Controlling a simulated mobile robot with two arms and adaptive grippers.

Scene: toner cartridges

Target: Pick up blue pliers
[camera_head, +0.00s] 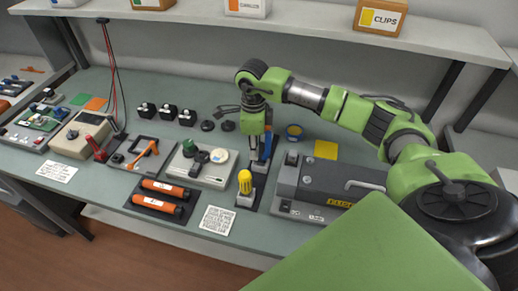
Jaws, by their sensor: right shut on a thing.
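The blue pliers (268,146) show as a narrow blue shape in the middle of the table, partly hidden by my right wrist. My right gripper (260,150) points down at them and is shut on them. The fingertips are small and partly hidden, so the exact grip point is unclear. I cannot tell whether the pliers touch the holder below. My left gripper is not in view.
A yellow-handled tool (245,182) stands just in front of the pliers. A grey machine (325,185) is to the right. A shelf (300,32) runs behind.

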